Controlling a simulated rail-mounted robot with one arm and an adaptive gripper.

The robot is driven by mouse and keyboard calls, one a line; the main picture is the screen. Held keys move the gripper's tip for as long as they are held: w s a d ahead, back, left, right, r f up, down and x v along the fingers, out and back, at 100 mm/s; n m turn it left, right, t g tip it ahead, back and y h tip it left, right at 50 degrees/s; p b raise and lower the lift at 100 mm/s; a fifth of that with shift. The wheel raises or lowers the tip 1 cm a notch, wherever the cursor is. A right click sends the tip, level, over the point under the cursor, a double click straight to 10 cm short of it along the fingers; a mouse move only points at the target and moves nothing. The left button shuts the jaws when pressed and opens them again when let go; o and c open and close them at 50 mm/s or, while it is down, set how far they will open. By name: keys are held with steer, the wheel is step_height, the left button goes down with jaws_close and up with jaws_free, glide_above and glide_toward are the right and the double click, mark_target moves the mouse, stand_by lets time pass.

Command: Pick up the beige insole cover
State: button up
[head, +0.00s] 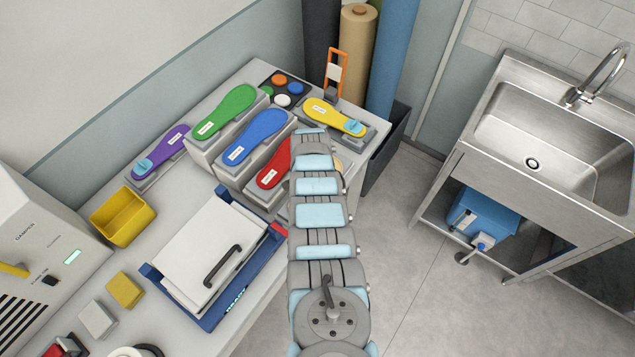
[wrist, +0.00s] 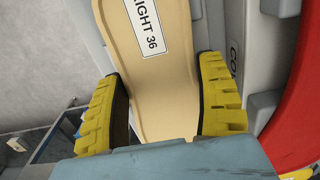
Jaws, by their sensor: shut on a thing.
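The beige insole cover (wrist: 160,95) fills the middle of the wrist view, with a white label reading "RIGHT 36" on it. My gripper (wrist: 163,95) is shut on it, with one yellow ribbed finger against each long side. In the head view my arm hides most of the cover; a small beige patch (head: 338,165) shows just right of the arm. I cannot tell whether the cover is lifted clear of its grey holder.
Red (head: 274,165), blue (head: 254,137) and green (head: 226,111) insoles lie on grey blocks to the left. A yellow insole (head: 334,116) lies behind my arm. An orange-framed stand (head: 335,72) rises at the back. Open floor (head: 420,240) lies right, before the sink (head: 540,130).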

steer(key=shift+r, duration=0.15)
step_height(320, 180, up, 4)
steer(key=p, duration=0.3)
steer(key=shift+s+p, duration=0.4)
steer(key=shift+p, duration=0.1)
steer(key=shift+s+d+r+p, duration=0.25)
steer(key=shift+s+r+p, duration=0.25)
steer(key=shift+r, duration=0.2)
steer(key=shift+s+d+r+p, duration=0.6)
steer(key=shift+s+r, duration=0.7)
steer(key=shift+s, duration=0.65)
steer(key=shift+s+d+r+p, duration=0.35)
steer(key=shift+s+r+p, duration=0.75)
steer(key=shift+s, duration=0.9)
steer(key=shift+s+d+r+p, duration=0.5)
steer(key=shift+s+r, duration=1)
steer(key=shift+s, duration=0.45)
steer(key=shift+a, duration=0.1)
